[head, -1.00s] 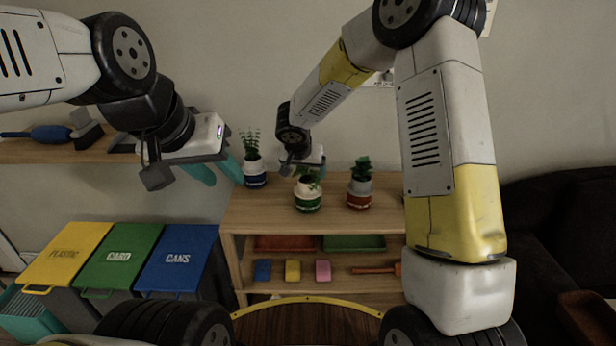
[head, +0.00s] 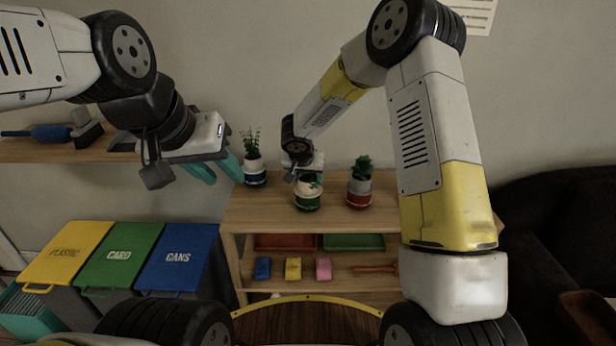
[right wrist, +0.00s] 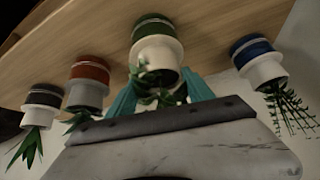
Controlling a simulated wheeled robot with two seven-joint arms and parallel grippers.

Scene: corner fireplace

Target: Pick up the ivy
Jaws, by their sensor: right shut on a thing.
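The ivy (head: 308,197), a trailing leafy plant in a green and white pot, stands upright on the top of the wooden shelf unit. It also shows in the right wrist view (right wrist: 155,52), upside down there, between two teal fingers. The gripper's body hides part of the leaves in the wrist view. My left gripper (head: 213,170) hangs at the left, away from the plants, its teal fingers apart and empty.
A blue-banded pot (head: 254,173) stands left of the ivy and a red pot (head: 359,192) right of it. A dark-banded pot (right wrist: 40,106) shows beyond the red one. Yellow, green and blue bins (head: 178,258) stand at the lower left. Coloured blocks and trays fill lower shelves.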

